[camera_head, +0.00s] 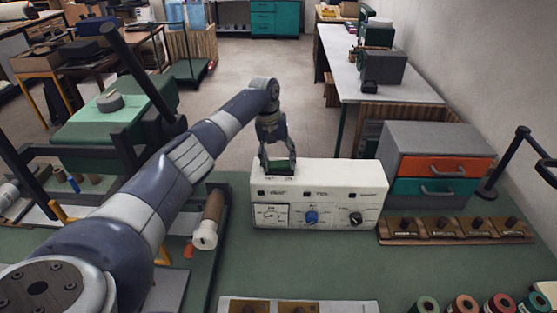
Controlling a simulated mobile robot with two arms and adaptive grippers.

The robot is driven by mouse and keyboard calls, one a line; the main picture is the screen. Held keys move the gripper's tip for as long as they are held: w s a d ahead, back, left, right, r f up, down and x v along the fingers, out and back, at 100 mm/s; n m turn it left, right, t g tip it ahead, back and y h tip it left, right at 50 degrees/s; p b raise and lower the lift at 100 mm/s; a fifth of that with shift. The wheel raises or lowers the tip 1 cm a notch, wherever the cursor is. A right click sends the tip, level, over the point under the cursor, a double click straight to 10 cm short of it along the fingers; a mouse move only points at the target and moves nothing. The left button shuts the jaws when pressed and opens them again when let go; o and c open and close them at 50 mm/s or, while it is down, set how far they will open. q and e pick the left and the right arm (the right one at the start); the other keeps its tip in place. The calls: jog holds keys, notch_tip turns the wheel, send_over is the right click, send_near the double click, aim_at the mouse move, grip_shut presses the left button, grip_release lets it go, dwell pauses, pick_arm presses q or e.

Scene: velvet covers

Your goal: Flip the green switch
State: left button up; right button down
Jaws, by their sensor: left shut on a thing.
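A white control box (345,177) stands on the green worktop, with a dial gauge, a blue knob (311,217) and a black knob on its front. My left gripper (278,168) reaches down to the top left of the box. Its fingers are shut on the green switch (278,166), which shows between them at the top edge of the box. The fingers hide part of the switch, and I cannot tell which way it is set. My right gripper is not in view.
A cabinet with an orange drawer (445,167) and a teal drawer (433,187) stands right of the box. A wooden rack (456,231) lies before it. Several spools (466,305) sit at the front right. Green worktop (330,265) before the box is clear.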

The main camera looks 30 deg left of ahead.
aim_at(278, 164)
pick_arm(q)
jog(key=shift+d+r+y+p, duration=0.1)
jog(key=shift+d+y+p, duration=0.05)
jog(key=shift+y+p, duration=0.15)
jog(key=shift+w+g+y, duration=0.1)
jog(key=shift+g+y, duration=0.2)
jog(key=shift+g, duration=0.1)
jog(key=o, duration=1.1)
jog(key=shift+c, duration=0.2)
notch_tip(278, 164, up, 12)
